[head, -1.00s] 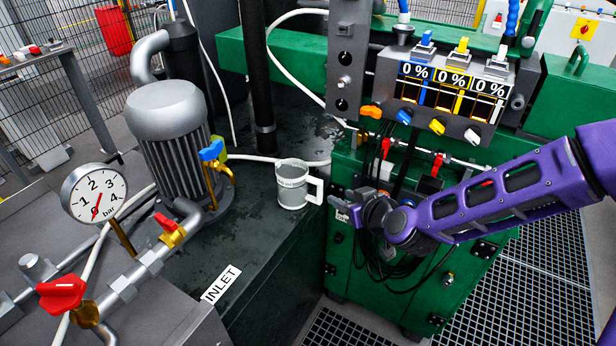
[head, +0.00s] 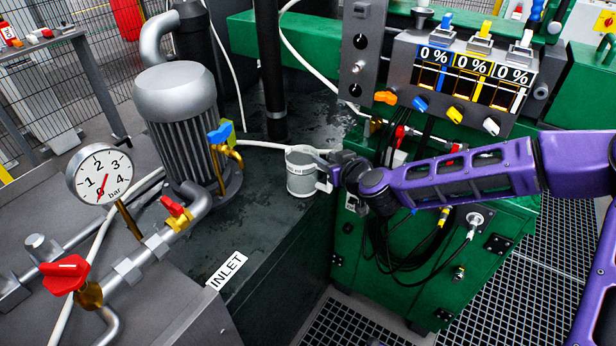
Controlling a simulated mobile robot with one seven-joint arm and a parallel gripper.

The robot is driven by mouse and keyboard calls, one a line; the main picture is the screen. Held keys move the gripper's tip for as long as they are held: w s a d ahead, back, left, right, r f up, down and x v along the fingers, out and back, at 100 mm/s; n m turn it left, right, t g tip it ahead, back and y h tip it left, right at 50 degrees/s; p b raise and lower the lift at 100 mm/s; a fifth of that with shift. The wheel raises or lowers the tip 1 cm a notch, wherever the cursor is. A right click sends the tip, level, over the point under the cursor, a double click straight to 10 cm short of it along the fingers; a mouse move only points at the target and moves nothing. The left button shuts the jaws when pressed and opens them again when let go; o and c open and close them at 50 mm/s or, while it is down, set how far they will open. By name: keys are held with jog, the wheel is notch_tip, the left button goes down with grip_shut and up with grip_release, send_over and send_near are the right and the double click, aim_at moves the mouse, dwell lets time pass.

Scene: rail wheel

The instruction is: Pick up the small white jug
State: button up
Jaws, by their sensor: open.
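The small white jug (head: 300,176) stands upright on the dark wet bench top (head: 262,222), right of the grey motor. Its handle faces right, towards the green cabinet. My gripper (head: 326,166) reaches in from the right on the purple arm and is at the jug's handle side. Its jaws are open. The fingers overlap the handle in the picture and hide part of it; I cannot tell whether they touch it or are around it.
The grey pump motor (head: 178,115), pressure gauge (head: 99,174) and valve pipes stand left of the jug. A black post (head: 270,70) and white hose are behind it. The green cabinet (head: 420,260) with its 0 % panel (head: 470,75) is at right. Bench top in front of the jug is clear.

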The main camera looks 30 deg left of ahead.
aim_at(317, 153)
jog(key=x, duration=0.5)
jog(key=shift+w+a+f, duration=0.15)
jog(key=shift+w+a, duration=0.1)
jog(key=shift+a, duration=0.05)
grip_shut()
jog(key=shift+d, duration=0.1)
dwell(1.0)
